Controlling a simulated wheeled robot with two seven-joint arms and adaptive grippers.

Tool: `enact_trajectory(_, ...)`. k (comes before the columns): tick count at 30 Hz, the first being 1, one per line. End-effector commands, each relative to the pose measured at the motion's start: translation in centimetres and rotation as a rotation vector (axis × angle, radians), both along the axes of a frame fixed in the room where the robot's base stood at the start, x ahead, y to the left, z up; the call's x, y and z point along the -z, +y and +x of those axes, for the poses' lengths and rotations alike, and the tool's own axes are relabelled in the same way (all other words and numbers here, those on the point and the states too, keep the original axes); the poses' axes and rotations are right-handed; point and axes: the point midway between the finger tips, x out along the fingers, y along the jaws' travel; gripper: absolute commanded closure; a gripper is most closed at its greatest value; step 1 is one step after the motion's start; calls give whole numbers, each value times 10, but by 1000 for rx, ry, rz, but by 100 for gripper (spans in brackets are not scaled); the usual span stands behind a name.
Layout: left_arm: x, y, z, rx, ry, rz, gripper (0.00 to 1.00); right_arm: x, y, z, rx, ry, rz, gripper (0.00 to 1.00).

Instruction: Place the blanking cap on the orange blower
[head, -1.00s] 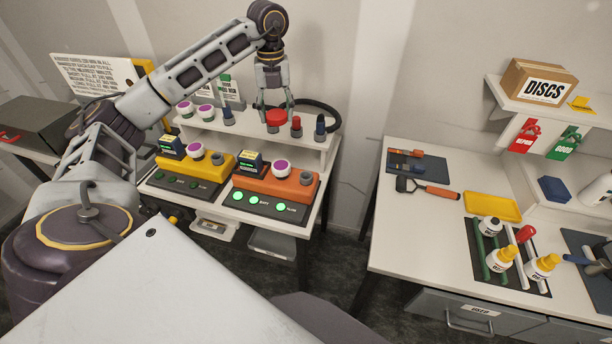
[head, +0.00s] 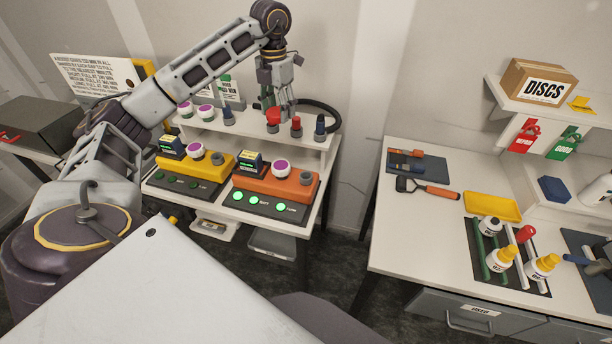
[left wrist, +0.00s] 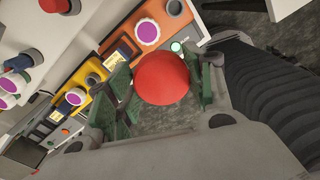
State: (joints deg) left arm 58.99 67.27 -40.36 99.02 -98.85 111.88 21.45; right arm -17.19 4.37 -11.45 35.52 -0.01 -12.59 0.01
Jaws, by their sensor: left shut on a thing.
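My left gripper (head: 282,106) is above the raised shelf behind the blowers, shut on a red domed cap (head: 272,115), the likely blanking cap. In the left wrist view the red cap (left wrist: 162,78) sits between the green finger pads (left wrist: 162,90). The orange blower (head: 259,185) stands below and in front of the shelf. On it are a white cap with a purple top (head: 281,167) and a bare grey port (head: 306,177). The orange blower (left wrist: 175,10) also shows beyond the gripper in the left wrist view. My right gripper is not in view.
A yellow blower (head: 215,170) stands left of the orange one. A black hose (head: 325,108) lies behind. A separate bench (head: 400,230) is at right.

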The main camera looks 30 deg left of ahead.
Motion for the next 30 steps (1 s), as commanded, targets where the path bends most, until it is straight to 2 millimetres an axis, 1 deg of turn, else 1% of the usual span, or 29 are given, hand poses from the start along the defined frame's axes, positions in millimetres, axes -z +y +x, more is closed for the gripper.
enact_trajectory(13,-1,1,6,346,-1,-1,71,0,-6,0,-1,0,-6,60)
enact_trajectory(30,0,3,14,788,-1,0,71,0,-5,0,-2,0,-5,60)
